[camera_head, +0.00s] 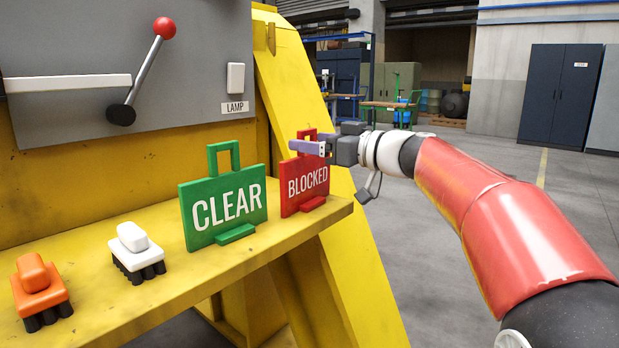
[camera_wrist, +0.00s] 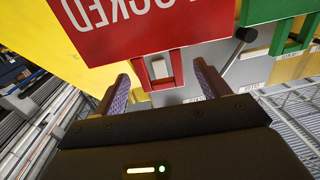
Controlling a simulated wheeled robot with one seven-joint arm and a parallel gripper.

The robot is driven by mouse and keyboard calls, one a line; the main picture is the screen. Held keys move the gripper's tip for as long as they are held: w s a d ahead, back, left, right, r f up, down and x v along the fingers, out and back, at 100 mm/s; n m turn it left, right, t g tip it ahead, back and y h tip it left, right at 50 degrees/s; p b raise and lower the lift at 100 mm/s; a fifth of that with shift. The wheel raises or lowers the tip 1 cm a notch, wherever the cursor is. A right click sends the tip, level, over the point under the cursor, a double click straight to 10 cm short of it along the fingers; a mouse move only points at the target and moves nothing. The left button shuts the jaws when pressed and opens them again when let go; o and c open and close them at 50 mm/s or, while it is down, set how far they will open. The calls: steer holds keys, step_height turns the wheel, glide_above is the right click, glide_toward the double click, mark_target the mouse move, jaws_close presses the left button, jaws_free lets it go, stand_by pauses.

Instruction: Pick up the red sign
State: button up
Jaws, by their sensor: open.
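The red sign (camera_head: 303,172), marked BLOCKED, stands upright at the right end of the yellow ledge. Its top handle is partly hidden behind my gripper (camera_head: 308,147). In the wrist view the red sign (camera_wrist: 140,32) is upside down, with its handle (camera_wrist: 143,77) reaching down between the two spread fingers. My gripper (camera_wrist: 160,75) is open, at the handle's height. I cannot tell whether a finger touches the handle.
A green CLEAR sign (camera_head: 223,202) stands close to the left of the red one. A white brush-like block (camera_head: 136,250) and an orange one (camera_head: 38,288) lie further left on the yellow ledge (camera_head: 180,287). A lever (camera_head: 146,72) is on the grey panel behind. Open floor lies to the right.

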mark_target(300, 137)
steer(key=p+x, duration=0.1)
steer(key=x, duration=0.3)
steer(key=shift+r, duration=0.2)
steer(key=c, duration=1.3)
steer(key=shift+c, duration=0.5)
steer(key=shift+r, duration=0.1)
